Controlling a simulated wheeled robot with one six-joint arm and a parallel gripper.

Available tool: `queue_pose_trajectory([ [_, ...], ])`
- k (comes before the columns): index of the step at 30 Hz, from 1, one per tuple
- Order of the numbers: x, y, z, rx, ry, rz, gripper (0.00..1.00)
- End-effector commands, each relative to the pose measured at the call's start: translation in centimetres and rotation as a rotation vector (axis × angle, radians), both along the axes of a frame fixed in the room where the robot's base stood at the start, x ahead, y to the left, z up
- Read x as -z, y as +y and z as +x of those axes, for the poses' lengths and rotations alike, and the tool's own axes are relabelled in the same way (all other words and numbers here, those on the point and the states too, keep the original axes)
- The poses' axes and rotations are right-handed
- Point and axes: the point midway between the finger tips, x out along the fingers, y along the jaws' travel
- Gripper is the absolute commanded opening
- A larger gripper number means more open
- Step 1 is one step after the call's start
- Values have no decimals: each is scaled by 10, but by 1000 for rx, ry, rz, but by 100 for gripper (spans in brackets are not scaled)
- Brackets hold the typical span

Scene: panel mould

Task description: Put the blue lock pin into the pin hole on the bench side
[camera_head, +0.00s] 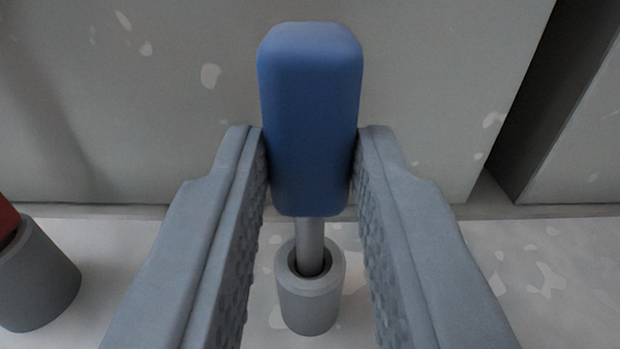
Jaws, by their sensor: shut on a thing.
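The blue lock pin (310,120) has a rounded blue block as its handle and a grey metal shaft (310,235) below it. My gripper (310,155) is shut on the blue handle, with one textured finger against each side. The lower end of the shaft is inside the opening of a grey round collar (309,305), which stands on the pale surface between my fingers. How deep the shaft sits in it is hidden. I cannot tell whether this collar is the pin hole on the bench side.
A second grey collar (38,285) stands at the left edge, with a red part (8,222) in it, cut off by the frame. A grey panel (160,110) rises behind the pin. A dark gap (555,95) is at the right. The pale surface (545,275) at the lower right is clear.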

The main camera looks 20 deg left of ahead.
Motion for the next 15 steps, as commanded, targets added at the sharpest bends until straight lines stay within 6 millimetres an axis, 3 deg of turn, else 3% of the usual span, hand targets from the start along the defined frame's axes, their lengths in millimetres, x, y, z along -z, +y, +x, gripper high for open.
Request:
queue_pose_trajectory([
  [15, 10, 0, 0, 0, -1, 0, 0],
])
